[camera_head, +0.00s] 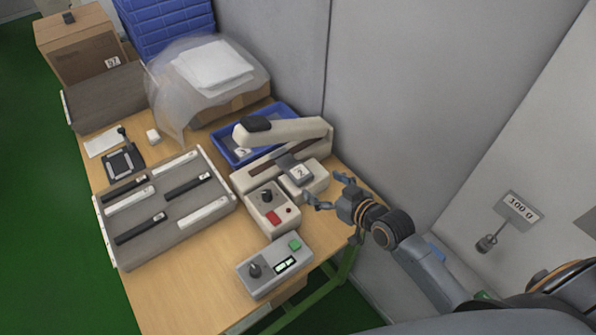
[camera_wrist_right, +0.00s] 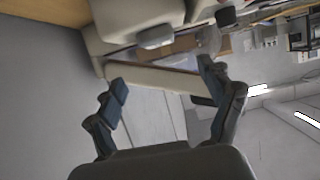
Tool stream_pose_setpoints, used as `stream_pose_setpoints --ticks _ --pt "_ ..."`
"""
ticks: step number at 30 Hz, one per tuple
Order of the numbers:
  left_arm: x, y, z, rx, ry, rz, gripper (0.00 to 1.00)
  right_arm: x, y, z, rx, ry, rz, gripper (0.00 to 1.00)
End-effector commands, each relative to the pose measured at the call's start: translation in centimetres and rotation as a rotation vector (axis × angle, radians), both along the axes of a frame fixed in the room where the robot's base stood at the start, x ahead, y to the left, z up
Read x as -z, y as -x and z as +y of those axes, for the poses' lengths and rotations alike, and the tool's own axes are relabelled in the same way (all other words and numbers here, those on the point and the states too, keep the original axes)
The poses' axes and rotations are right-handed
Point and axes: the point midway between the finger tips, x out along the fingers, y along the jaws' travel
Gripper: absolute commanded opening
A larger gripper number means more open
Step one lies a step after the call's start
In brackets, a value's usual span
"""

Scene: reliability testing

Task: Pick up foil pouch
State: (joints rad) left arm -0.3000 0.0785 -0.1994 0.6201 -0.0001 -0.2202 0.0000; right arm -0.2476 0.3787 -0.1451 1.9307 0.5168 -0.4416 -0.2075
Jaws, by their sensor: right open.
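I cannot make out a foil pouch for sure. A small grey piece with a "2" label (camera_head: 300,173) sits on the front of a cream bench machine with a long lever arm (camera_head: 290,131). A pale labelled item (camera_head: 243,152) shows partly in the blue tray (camera_head: 224,144) behind it. My right gripper (camera_head: 323,191) is open and empty, just right of the machine near the table's right edge. In the right wrist view its open fingers (camera_wrist_right: 163,78) have cream machine parts beyond them. My left gripper is not in view.
A control box with a red button (camera_head: 272,213) and a grey box with a green button (camera_head: 275,266) stand in front. A grey slotted rack (camera_head: 185,218) is left. Grey wall panels (camera_head: 420,90) stand close behind and right. The table front (camera_head: 175,295) is clear.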

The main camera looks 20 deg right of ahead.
Motion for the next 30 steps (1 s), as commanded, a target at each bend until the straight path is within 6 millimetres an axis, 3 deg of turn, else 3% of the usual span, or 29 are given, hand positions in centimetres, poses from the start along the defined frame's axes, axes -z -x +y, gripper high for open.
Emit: stream_pose_setpoints --ticks 9,20,30 --pt "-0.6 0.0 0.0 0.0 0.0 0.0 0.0 2.1 -5.2 1.9 0.0 -0.001 0.0 0.81" --pt "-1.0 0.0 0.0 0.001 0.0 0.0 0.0 3.0 -7.3 2.7 -0.001 -0.001 0.001 0.81" --pt "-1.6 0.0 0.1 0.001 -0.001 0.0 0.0 4.6 -10.9 3.7 -0.001 0.0 0.001 0.81"
